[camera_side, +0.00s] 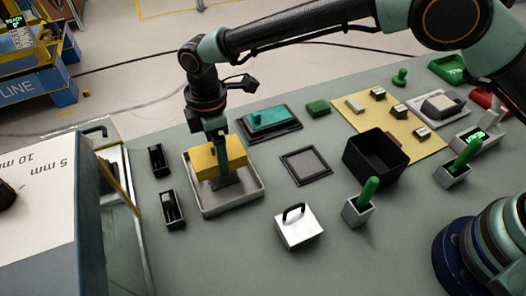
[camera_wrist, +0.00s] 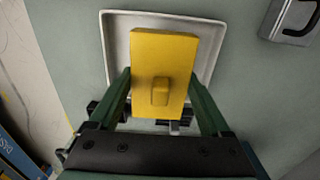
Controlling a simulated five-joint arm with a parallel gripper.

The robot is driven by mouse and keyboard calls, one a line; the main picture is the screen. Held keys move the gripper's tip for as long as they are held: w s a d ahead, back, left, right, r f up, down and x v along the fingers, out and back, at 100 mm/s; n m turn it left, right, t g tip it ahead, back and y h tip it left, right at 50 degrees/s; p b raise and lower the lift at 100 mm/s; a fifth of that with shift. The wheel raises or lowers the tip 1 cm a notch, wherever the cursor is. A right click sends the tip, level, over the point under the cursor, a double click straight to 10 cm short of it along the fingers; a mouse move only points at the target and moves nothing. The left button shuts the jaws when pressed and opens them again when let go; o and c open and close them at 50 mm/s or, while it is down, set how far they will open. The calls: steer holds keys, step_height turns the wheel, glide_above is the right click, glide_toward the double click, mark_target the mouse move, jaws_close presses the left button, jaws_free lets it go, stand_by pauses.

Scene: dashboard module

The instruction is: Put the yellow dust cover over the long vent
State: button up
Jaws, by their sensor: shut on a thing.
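The yellow dust cover (camera_side: 236,152) is a yellow block-shaped piece in or just over the pale square tray (camera_side: 213,212). It also shows in the wrist view (camera_wrist: 165,55), with a small raised grip on its face. My gripper (camera_side: 221,172) is shut on it, with a green finger on either side in the wrist view (camera_wrist: 161,98). I cannot tell whether the cover touches the tray floor. Two dark slotted pieces, a far one (camera_side: 157,160) and a near one (camera_side: 172,210), lie left of the tray. The near one looks longer; I cannot tell for certain which is the long vent.
A teal piece on a dark base (camera_side: 268,119) and a dark square frame (camera_side: 306,165) lie right of the tray. A black open bin (camera_side: 375,157), a white block with a handle (camera_side: 298,228) and a green-handled block (camera_side: 358,210) stand further right. A large panel stands at left.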

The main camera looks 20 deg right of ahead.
steer(key=o, duration=1.2)
steer(key=shift+c, duration=0.2)
step_height(320, 180, up, 12)
steer(key=d+r+m+t, duration=0.1)
steer(key=d+r+m, duration=0.2)
steer(key=d, duration=0.4)
steer(key=d+r+m+t+y, duration=0.1)
steer(key=d+r+m, duration=0.25)
steer(key=d, duration=0.35)
steer(key=d+r+m+t, duration=0.1)
steer(key=d+r+m, duration=0.1)
steer(key=d+r, duration=0.35)
steer(key=s+d+f+m+t, duration=0.1)
steer(key=s+d+f+m, duration=0.1)
steer(key=s+d+m, duration=0.2)
steer(key=s+d+f+m+t+h, duration=0.1)
steer(key=s+d+f+m, duration=0.2)
steer(key=d, duration=1)
steer(key=s+m, duration=0.2)
steer(key=s, duration=0.3)
steer(key=shift+t, duration=0.3)
